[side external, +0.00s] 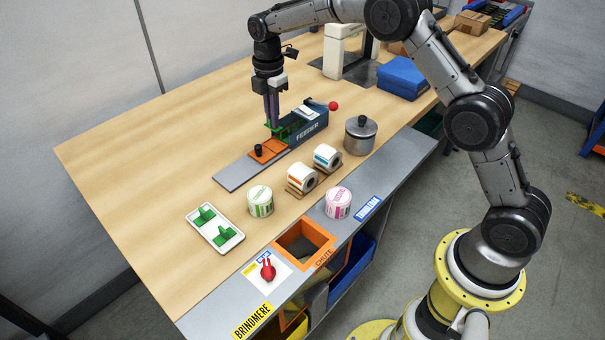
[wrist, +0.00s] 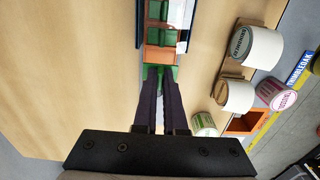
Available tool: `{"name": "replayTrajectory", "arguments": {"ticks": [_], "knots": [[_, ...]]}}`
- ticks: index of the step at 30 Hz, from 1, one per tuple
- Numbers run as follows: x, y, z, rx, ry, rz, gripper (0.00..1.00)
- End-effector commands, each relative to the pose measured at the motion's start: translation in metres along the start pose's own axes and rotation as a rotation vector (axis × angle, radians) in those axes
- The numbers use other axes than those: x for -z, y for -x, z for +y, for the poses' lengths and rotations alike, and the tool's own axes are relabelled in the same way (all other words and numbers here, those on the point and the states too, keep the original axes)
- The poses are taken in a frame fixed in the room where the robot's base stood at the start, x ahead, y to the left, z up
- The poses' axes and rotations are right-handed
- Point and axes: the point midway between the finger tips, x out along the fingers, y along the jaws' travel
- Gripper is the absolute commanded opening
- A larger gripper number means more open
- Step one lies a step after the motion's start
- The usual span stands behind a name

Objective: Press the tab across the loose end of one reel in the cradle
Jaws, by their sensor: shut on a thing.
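My gripper (side external: 272,122) points down at the near end of the blue feeder (side external: 305,124). Its dark fingers are shut on a small green tab (side external: 275,129); in the wrist view, green shows at the fingertips (wrist: 158,72). The fingers partly hide it, and I cannot tell whether it is clear of the feeder. More green tabs (wrist: 165,38) show in the feeder. Two white reels, one with an orange band (side external: 302,177) and one with a blue band (side external: 327,157), sit in wooden cradles to the right of the gripper.
A white tray (side external: 215,228) holds two green pieces. A green-labelled reel (side external: 261,201) and a pink-labelled reel (side external: 338,203) stand near the orange chute (side external: 305,242). A lidded metal pot (side external: 361,134) stands behind the cradles. The table's left side is clear.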

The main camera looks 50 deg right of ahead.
Motion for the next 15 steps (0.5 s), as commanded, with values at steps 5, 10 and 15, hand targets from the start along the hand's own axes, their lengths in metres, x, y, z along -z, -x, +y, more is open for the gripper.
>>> {"name": "replayTrajectory", "arguments": {"ticks": [5,10,15], "knots": [[0.001,0.002,-0.002,0.0,-0.019,0.0,0.0],[0.009,0.011,-0.016,-0.001,-0.154,0.0,0.0],[0.021,0.026,-0.044,-0.002,-0.412,0.001,0.0]]}}
